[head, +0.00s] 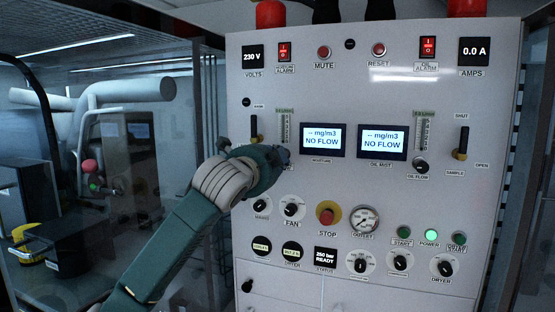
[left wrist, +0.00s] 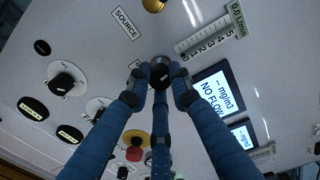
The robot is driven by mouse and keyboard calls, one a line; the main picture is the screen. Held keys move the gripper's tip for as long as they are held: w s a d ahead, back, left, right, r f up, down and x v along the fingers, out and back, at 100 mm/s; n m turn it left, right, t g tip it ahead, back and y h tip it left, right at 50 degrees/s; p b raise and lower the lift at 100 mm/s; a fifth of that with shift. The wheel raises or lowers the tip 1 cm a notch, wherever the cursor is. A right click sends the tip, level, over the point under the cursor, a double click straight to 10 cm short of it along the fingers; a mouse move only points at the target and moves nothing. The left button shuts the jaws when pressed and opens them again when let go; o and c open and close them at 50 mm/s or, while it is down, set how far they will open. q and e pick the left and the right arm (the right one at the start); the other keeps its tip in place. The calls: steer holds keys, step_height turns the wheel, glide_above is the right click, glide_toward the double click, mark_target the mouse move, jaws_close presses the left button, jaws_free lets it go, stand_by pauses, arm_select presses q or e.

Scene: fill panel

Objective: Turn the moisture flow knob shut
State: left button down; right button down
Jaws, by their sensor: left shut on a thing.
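The moisture flow knob (left wrist: 160,64) is a small black knob below the left flow gauge. In the left wrist view it sits between the fingertips of my left gripper (left wrist: 160,76), which is shut on it with three blue fingers. In the head view my left gripper (head: 282,156) reaches the panel from the left and hides the knob. The moisture flow gauge (head: 285,126) stands above it; it also shows in the left wrist view (left wrist: 211,33). The moisture display (head: 322,140) reads "-- mg/m3 NO FLOW". My right gripper is not in view.
The oil flow knob (head: 420,167) and oil mist display (head: 382,142) are to the right. A lever (head: 254,130) is just left of the gripper. The fan knob (head: 291,210) and red stop button (head: 326,217) lie below. The panel (head: 480,205) is upright.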

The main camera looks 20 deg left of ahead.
arm_select(q)
steer(key=shift+f+m, duration=0.2)
steer(key=shift+m, duration=0.3)
steer(key=c, duration=1.6)
jaws_free()
steer(key=shift+o, duration=0.2)
steer(key=shift+r, duration=0.1)
steer(key=shift+r, duration=0.15)
step_height(320, 180, up, 10)
steer(key=shift+f, duration=0.15)
steer(key=shift+a, duration=0.1)
